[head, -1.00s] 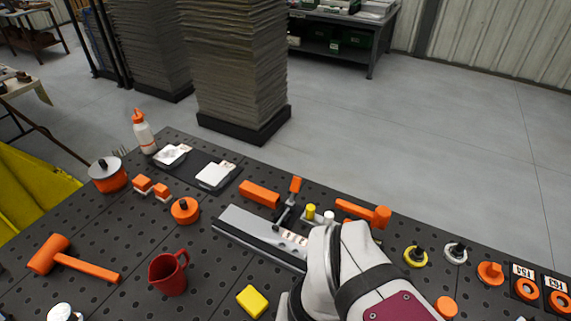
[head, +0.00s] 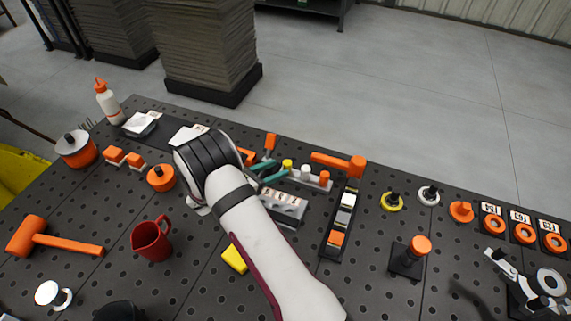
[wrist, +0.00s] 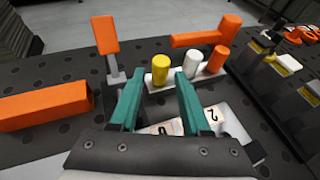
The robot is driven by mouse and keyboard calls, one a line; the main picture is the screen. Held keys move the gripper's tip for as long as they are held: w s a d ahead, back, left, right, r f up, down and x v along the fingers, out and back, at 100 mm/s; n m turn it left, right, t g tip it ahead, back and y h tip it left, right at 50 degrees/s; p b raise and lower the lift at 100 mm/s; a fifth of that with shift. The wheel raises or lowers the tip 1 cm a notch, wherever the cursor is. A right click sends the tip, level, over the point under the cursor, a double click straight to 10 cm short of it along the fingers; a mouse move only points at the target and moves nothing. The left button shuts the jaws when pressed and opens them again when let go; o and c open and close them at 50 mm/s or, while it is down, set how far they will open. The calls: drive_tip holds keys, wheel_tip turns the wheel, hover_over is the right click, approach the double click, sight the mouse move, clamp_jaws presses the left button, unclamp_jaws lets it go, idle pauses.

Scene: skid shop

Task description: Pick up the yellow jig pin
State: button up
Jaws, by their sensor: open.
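The yellow jig pin (wrist: 161,69) stands upright in a light-coloured strip, at the left end of a row with a white pin (wrist: 193,64) and an orange pin (wrist: 218,60). In the head view the yellow pin (head: 287,164) shows just beyond my fingertips. My gripper (wrist: 156,84) has teal fingers, open and empty. In the wrist view the yellow pin appears between the fingertips, a little beyond them. The gripper also shows in the head view (head: 266,170). I cannot tell the exact gap to the pin.
An orange-handled clamp (wrist: 107,38) stands left of the pin row. An orange block (wrist: 45,106) lies at the left. An orange mallet (head: 340,163) lies behind the pins. A numbered plate (wrist: 205,122) lies below my fingers. A dark rack (head: 341,220) stands to the right.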

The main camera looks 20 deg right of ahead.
drive_tip(key=x, duration=0.8)
drive_tip(key=shift+d+f, duration=0.2)
drive_tip(key=shift+f, duration=0.15)
clamp_jaws()
